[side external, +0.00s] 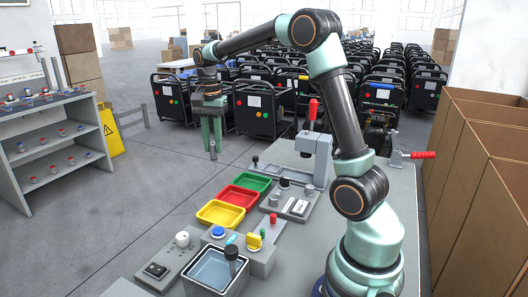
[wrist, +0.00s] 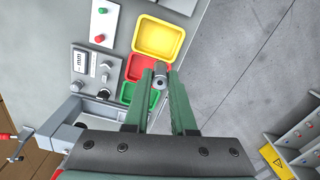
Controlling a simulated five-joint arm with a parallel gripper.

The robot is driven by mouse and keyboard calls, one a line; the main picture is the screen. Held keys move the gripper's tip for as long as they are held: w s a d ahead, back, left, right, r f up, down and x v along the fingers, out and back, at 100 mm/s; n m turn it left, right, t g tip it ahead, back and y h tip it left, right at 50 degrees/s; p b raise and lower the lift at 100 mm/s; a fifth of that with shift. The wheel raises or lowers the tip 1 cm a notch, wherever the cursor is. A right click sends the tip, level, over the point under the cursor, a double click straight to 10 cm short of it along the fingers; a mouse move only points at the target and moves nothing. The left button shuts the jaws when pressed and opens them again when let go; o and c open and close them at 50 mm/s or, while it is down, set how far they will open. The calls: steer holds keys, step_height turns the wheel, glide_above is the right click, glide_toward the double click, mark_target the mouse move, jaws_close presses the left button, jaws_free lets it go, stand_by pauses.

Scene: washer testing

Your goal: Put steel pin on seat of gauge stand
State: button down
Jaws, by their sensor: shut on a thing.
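My gripper (side external: 212,138) is shut on a grey steel pin (side external: 213,151), whose lower end hangs below the fingertips. In the wrist view the pin (wrist: 159,79) lies between the two green fingers (wrist: 160,75). The gripper is high, beyond the far left edge of the bench, over the floor. What looks like the gauge stand (side external: 298,209) is a grey block with a small display and short posts, right of the coloured trays. In the wrist view its display (wrist: 79,60) is marked mm. I cannot tell for certain which part is its seat.
Yellow (side external: 220,213), red (side external: 239,198) and green (side external: 254,182) trays line the bench. A red-levered press (side external: 315,140) stands behind the gauge block. A liquid-filled tank (side external: 213,272) and a control box (side external: 257,258) are in front. A shelf (side external: 55,145) stands at left, across open floor.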

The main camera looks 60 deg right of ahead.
steer(key=s+a+f+n, duration=0.2)
steer(key=s+a+n, duration=0.2)
steer(key=a+n, duration=0.3)
steer(key=s+a+f+n, duration=0.2)
steer(key=s+a+n, duration=0.3)
steer(key=a+n, duration=0.25)
steer(key=s+d+r+m, duration=0.2)
steer(key=s+d+m, duration=0.1)
steer(key=s+d, duration=0.4)
steer(key=s+d+r+m, duration=0.25)
steer(key=s+d, duration=0.25)
steer(key=d, duration=0.3)
steer(key=shift+m, duration=0.3)
steer(key=f, duration=2)
steer(key=shift+w+f, duration=0.15)
steer(key=shift+w, duration=0.05)
steer(key=shift+f, duration=0.2)
steer(key=c, duration=0.7)
jaws_free()
steer(key=shift+c, duration=0.2)
steer(key=shift+r, duration=0.1)
